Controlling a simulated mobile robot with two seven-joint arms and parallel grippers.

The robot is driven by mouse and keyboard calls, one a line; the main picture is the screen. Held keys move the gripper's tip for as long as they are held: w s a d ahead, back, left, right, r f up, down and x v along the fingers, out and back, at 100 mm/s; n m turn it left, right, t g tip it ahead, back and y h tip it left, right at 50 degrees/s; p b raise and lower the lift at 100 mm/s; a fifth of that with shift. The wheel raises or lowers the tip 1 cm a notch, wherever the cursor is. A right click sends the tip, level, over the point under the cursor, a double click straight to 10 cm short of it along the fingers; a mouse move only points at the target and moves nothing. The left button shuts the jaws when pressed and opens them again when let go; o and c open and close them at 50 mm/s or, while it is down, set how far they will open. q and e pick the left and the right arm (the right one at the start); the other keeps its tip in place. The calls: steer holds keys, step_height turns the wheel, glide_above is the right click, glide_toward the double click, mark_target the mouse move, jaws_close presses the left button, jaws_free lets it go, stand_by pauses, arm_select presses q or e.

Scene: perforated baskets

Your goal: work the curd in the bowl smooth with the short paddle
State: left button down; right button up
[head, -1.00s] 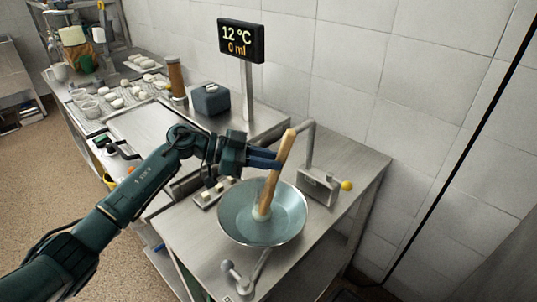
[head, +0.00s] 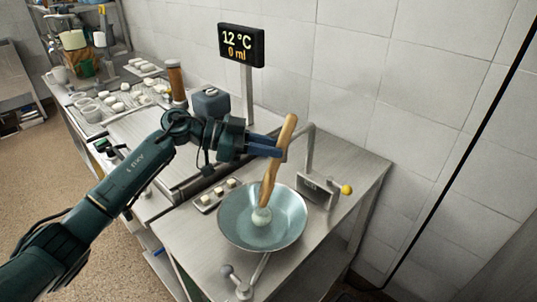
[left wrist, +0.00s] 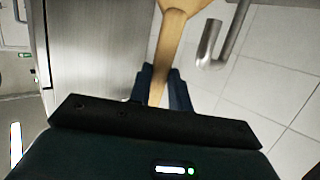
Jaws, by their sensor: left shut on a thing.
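The wooden paddle (head: 270,182) stands steeply tilted over the blue-grey bowl (head: 292,232), its upper end leaning right. My left gripper (head: 276,148) is shut on the paddle's upper part. In the left wrist view the paddle (left wrist: 169,45) runs between the two fingers of the gripper (left wrist: 161,88) and widens at the top edge. The paddle's lower end is right above or touching the curd; I cannot tell which. My right gripper is not in view.
A bent metal spout (head: 310,150) rises behind the bowl, by a box with a yellow knob (head: 346,189). A lever with a grey knob (head: 243,290) is in front. A display (head: 241,45) reads 12 °C and 0 ml. A small control strip (head: 216,195) lies left of the bowl.

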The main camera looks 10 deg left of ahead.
mark_target(282, 132)
arm_select(q)
steer(key=shift+r, duration=2.2)
